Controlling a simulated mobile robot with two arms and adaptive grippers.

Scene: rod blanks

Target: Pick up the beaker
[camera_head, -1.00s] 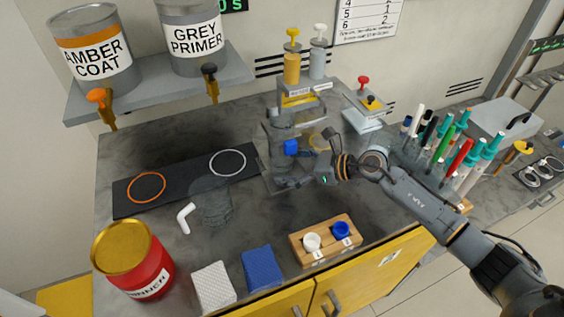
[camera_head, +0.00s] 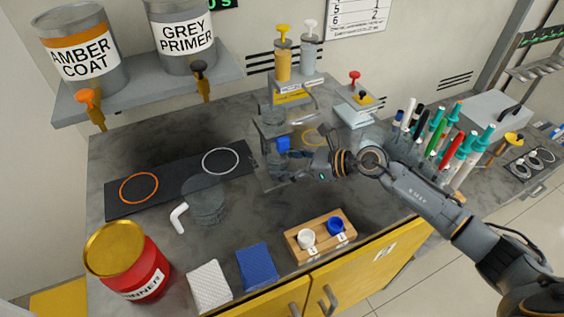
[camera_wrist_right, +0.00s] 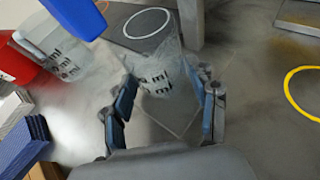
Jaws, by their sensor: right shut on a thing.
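A clear beaker with black ml marks (camera_wrist_right: 155,72) stands between the fingers of my right gripper (camera_wrist_right: 163,92) in the right wrist view. The gripper is shut on it, with one finger on each side. In the head view my right gripper (camera_head: 283,172) is low at the dispenser stand (camera_head: 271,128), below a blue block (camera_head: 283,143); the held beaker is hard to make out there. Another clear vessel with a white handle (camera_head: 206,203) stands to the left on the counter. It also shows in the right wrist view (camera_wrist_right: 62,50). My left gripper is not in view.
A black mat (camera_head: 180,183) with orange and white rings lies at left. A red can (camera_head: 135,270), a white pad (camera_head: 209,287), a blue pad (camera_head: 257,266) and a wooden block with cups (camera_head: 320,236) line the front edge. Upright pens and tools (camera_head: 440,135) stand at right.

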